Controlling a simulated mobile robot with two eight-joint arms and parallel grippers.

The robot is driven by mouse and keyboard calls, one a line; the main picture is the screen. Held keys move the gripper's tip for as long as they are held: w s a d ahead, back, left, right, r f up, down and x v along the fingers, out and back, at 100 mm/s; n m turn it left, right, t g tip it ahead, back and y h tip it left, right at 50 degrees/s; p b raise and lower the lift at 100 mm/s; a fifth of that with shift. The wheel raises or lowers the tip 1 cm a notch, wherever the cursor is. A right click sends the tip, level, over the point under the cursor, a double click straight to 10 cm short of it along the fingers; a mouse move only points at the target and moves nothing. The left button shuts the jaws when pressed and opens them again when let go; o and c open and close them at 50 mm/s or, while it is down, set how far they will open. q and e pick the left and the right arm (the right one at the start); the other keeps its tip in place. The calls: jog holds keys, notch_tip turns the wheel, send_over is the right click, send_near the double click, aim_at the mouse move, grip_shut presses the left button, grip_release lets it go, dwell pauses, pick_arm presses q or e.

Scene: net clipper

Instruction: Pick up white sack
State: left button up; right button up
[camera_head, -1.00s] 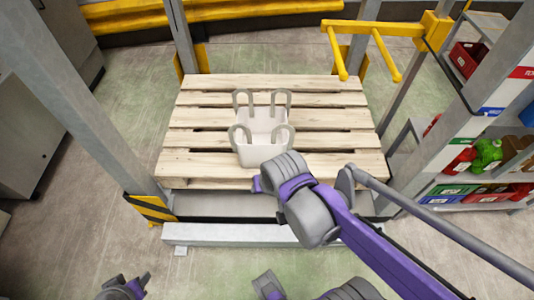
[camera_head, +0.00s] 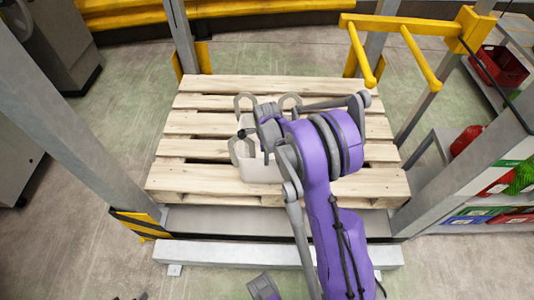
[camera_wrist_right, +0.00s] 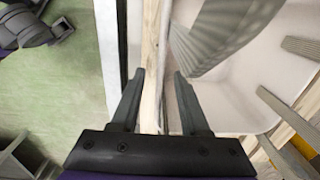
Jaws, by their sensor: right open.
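The white sack (camera_head: 262,170), an open-topped bag with grey strap loops at its corners, stands on the wooden pallet. My right arm hides much of its right side in the head view. My right gripper (camera_head: 255,138) is over the sack at its left part. In the wrist view its two fingers (camera_wrist_right: 160,95) are apart with nothing gripped between them. There the sack (camera_wrist_right: 240,95) fills the right side, with a grey strap (camera_wrist_right: 215,40) ahead of the right finger. Only a dark tip of my left gripper (camera_head: 140,296) shows at the bottom edge.
The pallet (camera_head: 190,180) lies between grey posts of a frame. A yellow bar with prongs (camera_head: 400,22) sticks out at the upper right. Shelves with bins, one a red bin (camera_head: 498,65), stand at the right. Bare pallet surrounds the sack.

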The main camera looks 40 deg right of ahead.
notch_tip(320, 180, down, 7)
jog(key=b, duration=0.3)
jog(key=shift+w, duration=0.15)
jog(key=shift+c, duration=0.4)
grip_shut()
dwell(0.8)
